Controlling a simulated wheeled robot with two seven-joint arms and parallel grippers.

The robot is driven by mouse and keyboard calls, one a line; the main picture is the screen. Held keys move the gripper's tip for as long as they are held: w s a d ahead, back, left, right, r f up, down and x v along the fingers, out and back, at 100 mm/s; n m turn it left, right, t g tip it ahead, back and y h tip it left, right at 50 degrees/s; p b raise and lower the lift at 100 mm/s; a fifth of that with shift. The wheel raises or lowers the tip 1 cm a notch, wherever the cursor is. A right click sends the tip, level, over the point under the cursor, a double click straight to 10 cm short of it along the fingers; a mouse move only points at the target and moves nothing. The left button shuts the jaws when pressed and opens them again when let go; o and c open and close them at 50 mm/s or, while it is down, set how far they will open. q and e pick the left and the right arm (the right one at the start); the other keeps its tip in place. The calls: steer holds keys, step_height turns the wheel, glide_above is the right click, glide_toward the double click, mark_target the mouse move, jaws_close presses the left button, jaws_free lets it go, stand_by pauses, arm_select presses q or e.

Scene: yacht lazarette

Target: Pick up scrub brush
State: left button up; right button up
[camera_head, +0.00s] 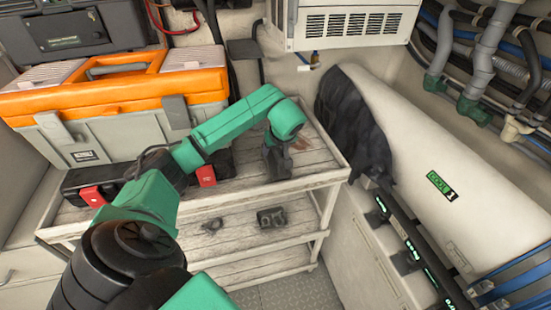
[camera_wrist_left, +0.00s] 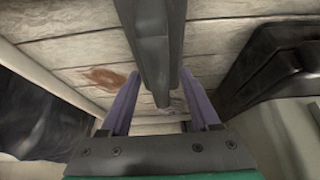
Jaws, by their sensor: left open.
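My left gripper (camera_head: 277,160) is over the right part of the cart's top shelf, pointing down. In the left wrist view its two purple fingers (camera_wrist_left: 158,88) are apart. A long dark grey bar (camera_wrist_left: 155,45) runs in from the top of that view and ends between the fingers, with no clear contact. I cannot tell whether this bar is the scrub brush. I cannot pick out the brush for certain in the head view, where my left arm and gripper hide part of the shelf. My right gripper is not in view.
The wooden cart (camera_head: 335,178) has raised edges. An orange and grey toolbox (camera_head: 110,135) fills its back left. A reddish-brown patch (camera_wrist_left: 105,77) marks the boards. Small dark objects (camera_head: 271,217) lie on the shelf below. A large white cylinder (camera_head: 420,150) stands to the right.

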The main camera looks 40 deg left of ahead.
arm_select(q)
jaws_close()
stand_by(1.4)
